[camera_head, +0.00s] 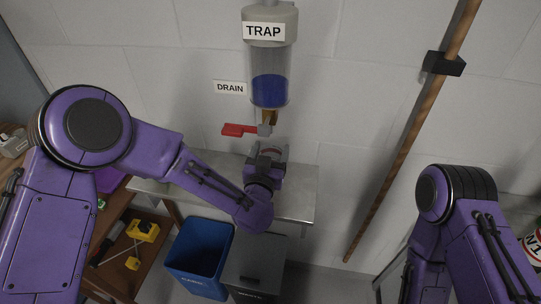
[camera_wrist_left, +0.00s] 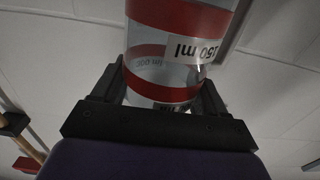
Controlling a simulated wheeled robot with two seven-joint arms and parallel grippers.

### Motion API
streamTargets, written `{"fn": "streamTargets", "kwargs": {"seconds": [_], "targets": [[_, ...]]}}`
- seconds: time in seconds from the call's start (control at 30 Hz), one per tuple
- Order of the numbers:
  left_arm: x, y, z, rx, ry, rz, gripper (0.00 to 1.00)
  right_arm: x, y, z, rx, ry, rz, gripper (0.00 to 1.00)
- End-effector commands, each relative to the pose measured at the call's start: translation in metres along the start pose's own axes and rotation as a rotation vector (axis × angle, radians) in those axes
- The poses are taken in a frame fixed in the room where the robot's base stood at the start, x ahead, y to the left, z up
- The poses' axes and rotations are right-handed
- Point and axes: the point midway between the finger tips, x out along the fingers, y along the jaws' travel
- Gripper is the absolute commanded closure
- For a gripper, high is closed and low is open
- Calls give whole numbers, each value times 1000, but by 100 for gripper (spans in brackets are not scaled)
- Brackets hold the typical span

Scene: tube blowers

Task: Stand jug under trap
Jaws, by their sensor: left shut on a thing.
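The trap (camera_head: 270,85) is a clear cylinder with a grey cap and blue liquid, fixed to the wall under a TRAP label. A brass outlet (camera_head: 270,117) and a red-handled valve (camera_head: 238,130) sit at its bottom. My left gripper (camera_head: 268,152) is just below the outlet, above the metal shelf. In the left wrist view, the gripper (camera_wrist_left: 160,100) is shut on the jug (camera_wrist_left: 165,55), a clear vessel with red bands and upside-down ml labels. In the head view the jug is mostly hidden by my gripper, so I cannot tell whether it touches the shelf. My right gripper is out of view.
A metal shelf (camera_head: 300,195) runs below the trap, with bare room at its right. A blue bin (camera_head: 200,258) and a grey bin (camera_head: 255,265) stand under it. A wooden pole (camera_head: 405,140) leans at the right. A DRAIN label (camera_head: 230,88) is on the wall.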

Motion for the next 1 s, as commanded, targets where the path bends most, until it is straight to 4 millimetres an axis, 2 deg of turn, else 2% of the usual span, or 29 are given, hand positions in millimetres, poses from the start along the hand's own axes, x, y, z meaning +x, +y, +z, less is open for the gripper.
{"fn": "streamTargets", "kwargs": {"seconds": [0.17,0.2,0.27,0.5,0.6,0.63,0.77,1.0], "targets": [[0,0,4,1,0,0,80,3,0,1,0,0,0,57],[0,0,3,1,0,0,21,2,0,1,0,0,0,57],[0,0,3,1,0,0,2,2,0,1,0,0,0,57],[0,0,3,0,0,0,2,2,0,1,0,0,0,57],[0,0,-4,-1,0,-1,2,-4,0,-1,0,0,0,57],[-4,0,-1,0,0,1,2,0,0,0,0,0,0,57],[-30,1,3,4,1,5,2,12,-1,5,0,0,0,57],[-92,0,2,3,1,3,2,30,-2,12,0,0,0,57]]}}
